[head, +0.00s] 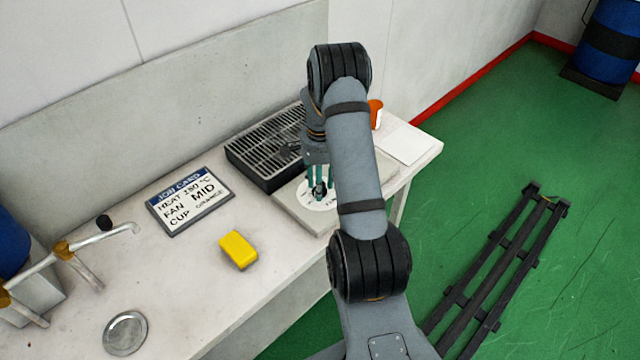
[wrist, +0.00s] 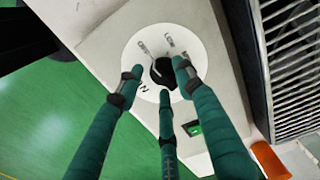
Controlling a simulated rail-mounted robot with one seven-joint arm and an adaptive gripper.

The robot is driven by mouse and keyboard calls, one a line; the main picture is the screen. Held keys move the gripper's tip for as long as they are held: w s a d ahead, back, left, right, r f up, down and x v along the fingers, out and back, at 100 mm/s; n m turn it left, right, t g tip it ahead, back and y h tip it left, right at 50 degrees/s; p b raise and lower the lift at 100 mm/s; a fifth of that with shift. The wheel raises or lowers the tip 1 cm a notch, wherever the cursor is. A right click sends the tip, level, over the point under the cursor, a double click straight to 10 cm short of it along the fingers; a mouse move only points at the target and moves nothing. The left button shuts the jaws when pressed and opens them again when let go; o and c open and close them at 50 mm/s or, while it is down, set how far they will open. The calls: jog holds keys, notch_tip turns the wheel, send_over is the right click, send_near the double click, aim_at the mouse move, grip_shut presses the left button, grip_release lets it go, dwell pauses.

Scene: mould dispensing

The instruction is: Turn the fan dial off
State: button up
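The fan dial is a small black knob (wrist: 162,73) on a round white label plate (wrist: 200,50), set on a light panel (head: 290,212). In the wrist view the word LOW shows above the knob; other lettering is only partly readable and the pointer direction is unclear. My gripper (wrist: 160,77) has three green fingers with dark joints. Their tips are spread around the knob, with a visible gap on the left side; I cannot tell whether any tip touches it. In the head view my gripper (head: 317,187) points down over the dial, which its fingers mostly hide.
A black grilled unit (head: 262,150) stands right behind the panel. A yellow block (head: 238,250), a metal disc (head: 125,333) and an orange cup (head: 375,113) also stand on the bench. Bench space around the yellow block is clear.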

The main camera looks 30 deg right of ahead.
jog(key=shift+r, duration=0.1)
notch_tip(320, 180, up, 12)
dwell(0.5)
jog(key=shift+f, duration=0.25)
notch_tip(320, 180, down, 12)
jog(key=shift+s+r, duration=0.1)
jog(key=shift+r, duration=0.1)
jog(key=shift+m+p, duration=0.7)
jog(key=shift+m, duration=0.1)
jog(key=shift+f, duration=0.1)
